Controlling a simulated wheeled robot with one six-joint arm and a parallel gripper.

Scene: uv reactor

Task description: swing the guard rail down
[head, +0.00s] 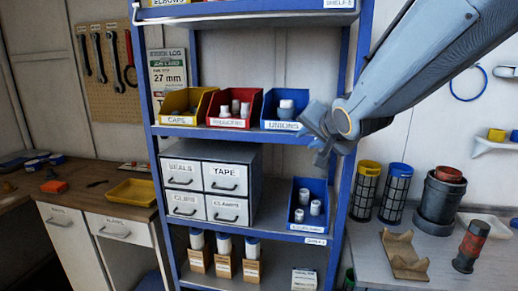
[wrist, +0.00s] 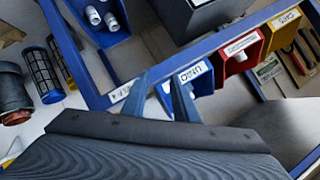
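A thin pale rail (head: 136,13) shows at the upper left of the shelf rack, bending along the front of the top shelf; it may be the guard rail, and its upper part is cut off by the picture edge. My gripper (head: 320,150) is in front of the rack's right side, beside the blue unions bin and well below that rail. In the wrist view my gripper (wrist: 160,98) has its two fingers apart with nothing between them. The rail cannot be made out in the wrist view.
The blue rack (head: 352,130) holds yellow, red and blue bins (head: 285,108), a grey drawer cabinet (head: 211,183) and a lower blue bin (head: 308,205). A bench with filter cartridges (head: 365,190) stands right. A wooden workbench (head: 80,183) stands left.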

